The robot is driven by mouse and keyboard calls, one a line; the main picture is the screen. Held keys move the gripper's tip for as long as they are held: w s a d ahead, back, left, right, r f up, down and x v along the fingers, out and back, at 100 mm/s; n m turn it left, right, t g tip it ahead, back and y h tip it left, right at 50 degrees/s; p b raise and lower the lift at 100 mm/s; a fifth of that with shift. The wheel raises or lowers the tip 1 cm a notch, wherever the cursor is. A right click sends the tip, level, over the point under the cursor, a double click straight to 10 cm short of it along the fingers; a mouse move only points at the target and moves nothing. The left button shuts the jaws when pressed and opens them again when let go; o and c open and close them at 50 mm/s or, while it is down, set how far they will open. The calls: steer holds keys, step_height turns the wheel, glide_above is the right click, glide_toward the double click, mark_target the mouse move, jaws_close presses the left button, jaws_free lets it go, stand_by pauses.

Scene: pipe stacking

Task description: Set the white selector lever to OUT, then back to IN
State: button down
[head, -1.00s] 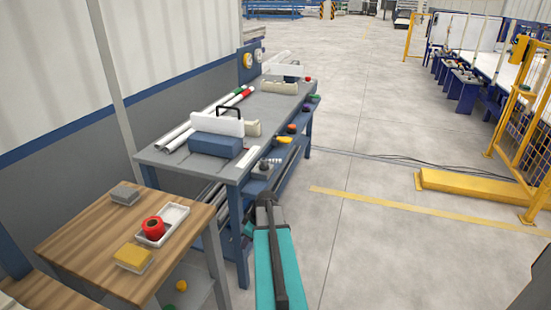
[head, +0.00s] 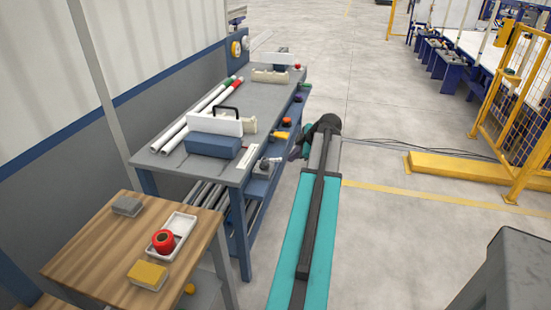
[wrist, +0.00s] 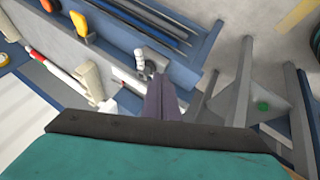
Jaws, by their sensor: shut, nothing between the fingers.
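The white selector lever (wrist: 139,58) shows in the wrist view as a short white ribbed knob on a grey mount, on the blue front edge of the workbench (wrist: 185,72). In the head view the lever (head: 264,165) is small, at the bench's near right corner; its IN or OUT position cannot be read. My gripper (wrist: 158,82) has its purple-grey fingers together, with nothing between them. The fingertips appear close beside the lever's base; whether they touch cannot be told. In the head view my gripper (head: 293,154) is partly hidden by my arm, just right of the bench edge.
On top are a blue block (head: 213,145), white pipes with red and green bands (head: 210,112) and cream holders. A wooden table (head: 95,235) stands nearer.

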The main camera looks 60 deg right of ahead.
mark_target(279, 160)
steer(key=shift+w+f, duration=0.15)
steer(key=shift+w, duration=0.05)
steer(key=shift+f, duration=0.1)
steer(key=shift+w+d+f+p, duration=0.65)
steer(key=shift+w+d+f, duration=0.1)
steer(key=shift+w+f, duration=0.55)
steer(key=shift+w+d+f+p, duration=0.7)
steer(key=shift+w+f, duration=0.55)
steer(key=shift+w, duration=0.2)
steer(key=shift+w+d+f+p, duration=0.6)
steer(key=shift+w+d+f, duration=0.2)
steer(key=shift+w+f, duration=0.5)
steer(key=shift+w, duration=0.2)
